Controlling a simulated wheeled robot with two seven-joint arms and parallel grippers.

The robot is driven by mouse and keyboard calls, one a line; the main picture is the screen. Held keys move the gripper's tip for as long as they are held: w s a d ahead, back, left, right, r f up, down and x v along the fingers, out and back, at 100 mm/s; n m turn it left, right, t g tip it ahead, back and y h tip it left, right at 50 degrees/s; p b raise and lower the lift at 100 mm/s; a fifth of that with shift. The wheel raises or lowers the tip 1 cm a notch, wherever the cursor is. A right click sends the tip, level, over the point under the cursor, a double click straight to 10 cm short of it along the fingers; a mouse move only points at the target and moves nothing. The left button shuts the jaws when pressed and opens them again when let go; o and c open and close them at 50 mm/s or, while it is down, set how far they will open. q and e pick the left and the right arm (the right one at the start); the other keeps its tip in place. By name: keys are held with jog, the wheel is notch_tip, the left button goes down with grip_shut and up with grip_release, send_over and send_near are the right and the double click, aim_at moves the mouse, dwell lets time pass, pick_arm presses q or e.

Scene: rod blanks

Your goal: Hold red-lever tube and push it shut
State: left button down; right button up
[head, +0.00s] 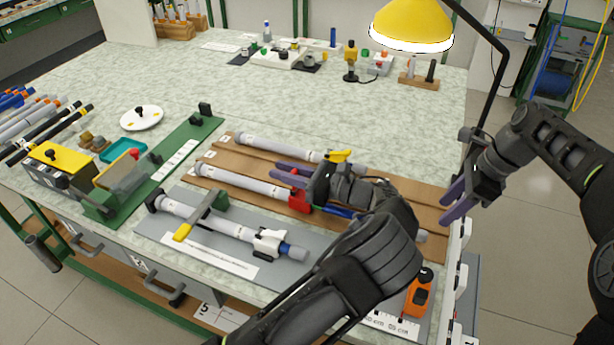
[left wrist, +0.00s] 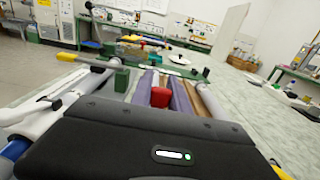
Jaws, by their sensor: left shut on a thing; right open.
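The red-lever tube (head: 238,184) is a pale grey rod with a red clamp (head: 299,202), lying on the brown board in the head view. A blue section shows to the right of the clamp, partly behind my arm. My left gripper (head: 291,172) is at the clamp, its purple fingers pointing left and shut on the red lever. In the left wrist view, the red lever (left wrist: 160,97) shows between the purple fingers. My right gripper (head: 453,201) is open and empty, right of the board.
A yellow-lever tube (head: 280,148) lies behind, and a white-lever tube (head: 220,222) lies in front on a grey mat (head: 178,243). An orange device (head: 419,294) stands at the front right. A yellow lamp (head: 412,22) hangs over the back right.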

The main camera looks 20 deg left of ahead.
aim_at(421, 231)
jog(key=shift+o, duration=0.3)
jog(key=shift+s+d+r+m+y, duration=0.2)
jog(key=shift+d+r, duration=0.1)
jog(key=shift+r, duration=0.2)
jog(key=shift+s+d+r+m+y, duration=0.1)
jog(key=shift+d+r+m, duration=0.15)
jog(key=shift+r, duration=0.2)
jog(key=x, duration=1.2)
jog(key=shift+w+f, duration=0.1)
jog(key=shift+w, duration=0.2)
jog(key=shift+c, duration=0.5)
grip_shut()
